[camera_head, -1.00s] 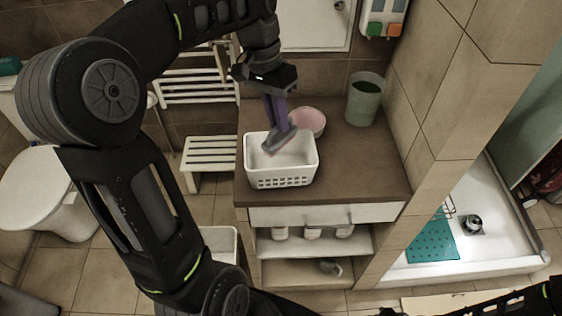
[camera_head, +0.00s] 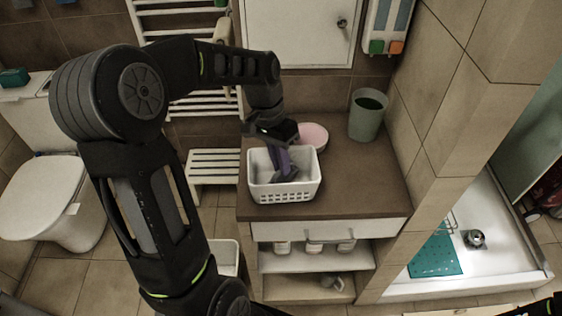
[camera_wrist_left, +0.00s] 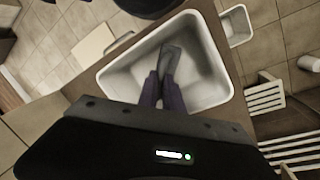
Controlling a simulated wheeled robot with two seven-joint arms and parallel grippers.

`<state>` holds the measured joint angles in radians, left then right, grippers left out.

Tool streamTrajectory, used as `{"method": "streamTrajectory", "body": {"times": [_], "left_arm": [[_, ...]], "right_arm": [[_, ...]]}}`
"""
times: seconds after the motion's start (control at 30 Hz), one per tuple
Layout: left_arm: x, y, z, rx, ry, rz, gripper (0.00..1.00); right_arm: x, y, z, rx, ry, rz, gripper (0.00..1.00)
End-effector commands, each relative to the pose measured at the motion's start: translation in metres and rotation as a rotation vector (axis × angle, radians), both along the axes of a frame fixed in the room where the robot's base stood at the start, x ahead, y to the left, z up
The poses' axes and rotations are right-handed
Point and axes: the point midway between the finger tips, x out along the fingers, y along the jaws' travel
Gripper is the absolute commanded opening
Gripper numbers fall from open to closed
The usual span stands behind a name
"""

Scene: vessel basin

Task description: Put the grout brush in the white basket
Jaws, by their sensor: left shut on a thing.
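The white basket (camera_head: 284,191) stands near the front edge of the brown counter, its open top facing up. My left gripper (camera_head: 283,166) reaches down into the basket from above, its purple fingers pointing down. It is shut on the grey grout brush (camera_head: 287,177), whose lower part is inside the basket, below the rim. In the left wrist view the brush (camera_wrist_left: 171,58) lies between the fingertips (camera_wrist_left: 163,82), over the inside of the basket (camera_wrist_left: 205,75). I cannot tell whether the brush touches the basket's floor. My right gripper is out of view.
A pink bowl (camera_head: 314,136) stands just behind the basket, and a grey-green cup (camera_head: 367,115) stands at the back right of the counter (camera_head: 365,180). A tiled wall (camera_head: 445,120) bounds the counter on the right. The counter right of the basket is clear.

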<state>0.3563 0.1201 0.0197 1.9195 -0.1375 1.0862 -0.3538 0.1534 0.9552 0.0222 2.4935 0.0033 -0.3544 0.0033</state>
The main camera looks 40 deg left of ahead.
Motion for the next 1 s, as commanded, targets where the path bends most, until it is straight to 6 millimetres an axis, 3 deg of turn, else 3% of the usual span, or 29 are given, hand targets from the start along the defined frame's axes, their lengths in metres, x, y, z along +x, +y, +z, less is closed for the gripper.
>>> {"method": "streamTrajectory", "body": {"times": [0.33, 0.37, 0.6, 1.0], "left_arm": [[0.0002, -0.0001, -0.0045, 0.001, -0.001, 0.0, 0.0], [0.0002, 0.0, -0.0037, 0.001, -0.001, 0.0, 0.12], [0.0002, 0.0, -0.0035, 0.001, -0.001, 0.0, 0.32], [0.001, 0.0018, 0.0039, 0.002, -0.003, 0.001, 0.32]], "right_arm": [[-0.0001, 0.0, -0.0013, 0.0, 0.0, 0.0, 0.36], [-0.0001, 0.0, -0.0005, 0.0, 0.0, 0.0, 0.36], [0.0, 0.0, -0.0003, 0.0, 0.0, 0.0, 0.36], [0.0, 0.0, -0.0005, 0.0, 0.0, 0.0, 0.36]]}}
